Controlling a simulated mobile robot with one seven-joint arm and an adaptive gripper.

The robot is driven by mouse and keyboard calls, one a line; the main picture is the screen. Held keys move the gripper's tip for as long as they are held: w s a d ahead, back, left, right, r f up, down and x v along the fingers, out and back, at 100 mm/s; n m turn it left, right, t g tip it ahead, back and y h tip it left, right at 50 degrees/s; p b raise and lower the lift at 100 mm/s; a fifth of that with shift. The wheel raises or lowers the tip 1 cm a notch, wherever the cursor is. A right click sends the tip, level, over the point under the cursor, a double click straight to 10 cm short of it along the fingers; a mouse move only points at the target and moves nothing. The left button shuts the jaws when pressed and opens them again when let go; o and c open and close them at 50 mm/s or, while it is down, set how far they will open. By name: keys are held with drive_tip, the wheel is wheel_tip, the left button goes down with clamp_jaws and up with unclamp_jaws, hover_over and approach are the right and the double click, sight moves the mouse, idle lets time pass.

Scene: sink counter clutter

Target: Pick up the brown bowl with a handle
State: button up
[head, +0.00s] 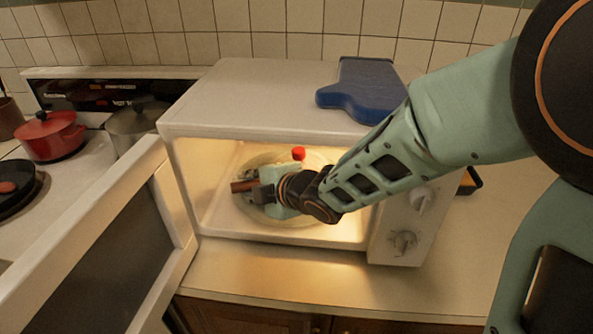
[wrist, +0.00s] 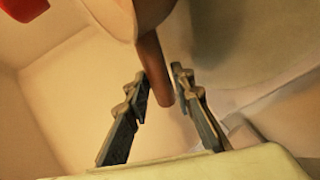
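The brown bowl (wrist: 150,12) is partly in view at the top of the wrist view, cut off by the frame edge. Its brown handle (wrist: 152,62) points down toward my gripper. In the head view a brown part of it (head: 243,186) shows at the fingertips, inside the lit microwave (head: 265,75); the rest is hidden or hard to make out. My gripper (wrist: 160,80) is open, with one finger on each side of the handle. The handle's end lies between the fingers, with a small gap at the right finger. My gripper also shows in the head view (head: 250,194).
The microwave door (head: 110,240) hangs open to the left. A red object (head: 298,153) is inside, behind my gripper. A blue board (head: 362,92) lies on top. A red pot (head: 50,136) and a grey pot (head: 133,125) stand on the stove. The counter in front is clear.

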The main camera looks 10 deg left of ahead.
drive_tip(key=shift+w+a+f, duration=0.3)
drive_tip(key=shift+a+f, duration=0.05)
drive_tip(key=shift+a, duration=0.05)
drive_tip(key=shift+c, duration=0.5)
clamp_jaws()
drive_tip(key=shift+r, duration=0.25)
